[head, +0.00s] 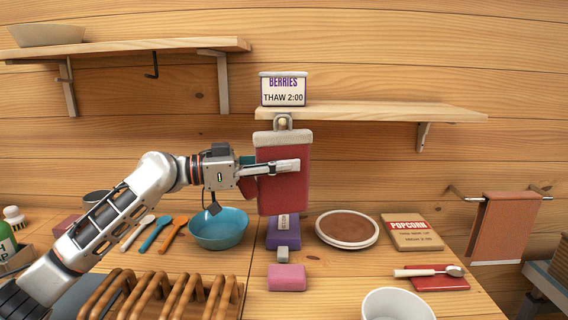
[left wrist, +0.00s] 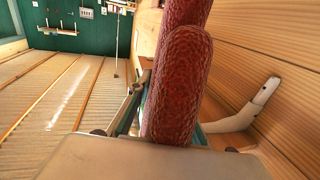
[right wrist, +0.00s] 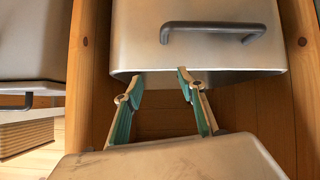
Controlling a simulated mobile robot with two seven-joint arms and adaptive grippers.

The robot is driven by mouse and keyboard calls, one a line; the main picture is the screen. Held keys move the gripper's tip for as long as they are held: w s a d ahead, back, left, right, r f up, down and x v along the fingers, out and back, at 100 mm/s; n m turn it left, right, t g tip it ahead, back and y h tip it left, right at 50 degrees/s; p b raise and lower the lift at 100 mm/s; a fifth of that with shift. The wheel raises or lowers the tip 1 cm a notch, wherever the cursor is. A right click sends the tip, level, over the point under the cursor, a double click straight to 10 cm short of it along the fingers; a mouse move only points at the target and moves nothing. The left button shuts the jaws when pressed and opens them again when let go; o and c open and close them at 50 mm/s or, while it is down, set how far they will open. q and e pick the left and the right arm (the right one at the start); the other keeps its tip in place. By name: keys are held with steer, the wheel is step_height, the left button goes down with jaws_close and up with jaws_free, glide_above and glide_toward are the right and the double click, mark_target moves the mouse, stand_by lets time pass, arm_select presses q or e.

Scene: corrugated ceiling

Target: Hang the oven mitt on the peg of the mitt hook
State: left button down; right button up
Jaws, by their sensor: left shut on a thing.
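The red oven mitt (head: 284,190) with a grey cuff hangs upright, cuff up, in front of the wall in the head view. Its red padded body also fills the middle of the left wrist view (left wrist: 175,95). My left gripper (head: 268,169) is shut on the mitt's body, with one finger across its front. The mitt hook (head: 283,121) is a small grey piece with a pale peg end, just above the cuff under the shelf. I cannot tell whether the mitt's loop is around the peg. My right gripper (right wrist: 160,78) is open and empty, facing a drawer front.
The wall shelf (head: 370,112) holds a berries box (head: 284,92). Below, the table bears a blue bowl (head: 219,229), a wooden rack (head: 165,297), a round brown-topped plate (head: 347,229), a pink block (head: 287,277) and a white bowl (head: 397,304). A handled drawer (right wrist: 225,55) faces my right gripper.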

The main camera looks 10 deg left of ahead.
arm_select(q)
steer(key=c, duration=1.7)
jaws_free()
steer(key=v, duration=1.2)
